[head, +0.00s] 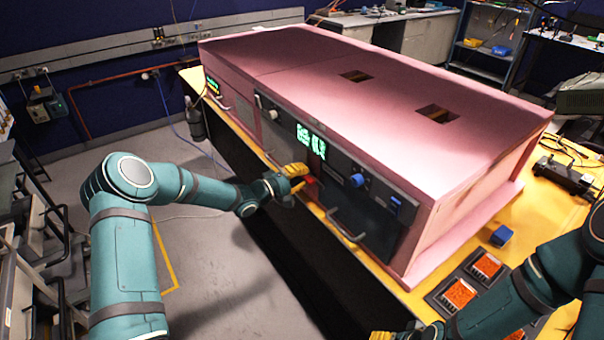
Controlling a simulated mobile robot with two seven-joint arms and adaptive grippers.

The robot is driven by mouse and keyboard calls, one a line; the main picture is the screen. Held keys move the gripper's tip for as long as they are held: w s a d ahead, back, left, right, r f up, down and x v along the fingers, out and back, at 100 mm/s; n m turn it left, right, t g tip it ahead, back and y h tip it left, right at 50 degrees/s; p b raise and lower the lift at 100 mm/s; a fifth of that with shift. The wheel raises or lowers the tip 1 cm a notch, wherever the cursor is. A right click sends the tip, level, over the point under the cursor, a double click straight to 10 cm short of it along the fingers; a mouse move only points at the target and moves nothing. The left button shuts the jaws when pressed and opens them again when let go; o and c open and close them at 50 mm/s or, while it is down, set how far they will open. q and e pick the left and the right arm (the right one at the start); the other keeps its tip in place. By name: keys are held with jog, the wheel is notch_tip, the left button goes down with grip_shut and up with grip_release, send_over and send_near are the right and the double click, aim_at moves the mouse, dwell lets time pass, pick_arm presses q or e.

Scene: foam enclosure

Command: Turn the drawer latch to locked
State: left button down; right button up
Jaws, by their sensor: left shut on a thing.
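The pink foam enclosure (460,170) has a dark front panel with a drawer handle (345,226) low on it. My left gripper (299,179), with yellow fingers, is at this panel, left of the handle. It is shut on a small red part, which appears to be the drawer latch (311,181). The fingers hide much of the latch, so I cannot tell its angle. My right gripper is at the bottom edge, where only a bit of yellow (382,335) shows. Its fingers are cut off by the frame.
Blue knobs (357,180) and a green display (311,140) sit on the panel above the handle. A blue cube (501,236) and trays with orange contents (487,265) are on the yellow table at the right. A black device (566,176) stands behind them.

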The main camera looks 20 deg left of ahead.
pick_arm(q)
jog(key=shift+d, duration=0.1)
dwell(0.4)
jog(key=c, duration=1)
grip_release()
jog(key=v, duration=1.2)
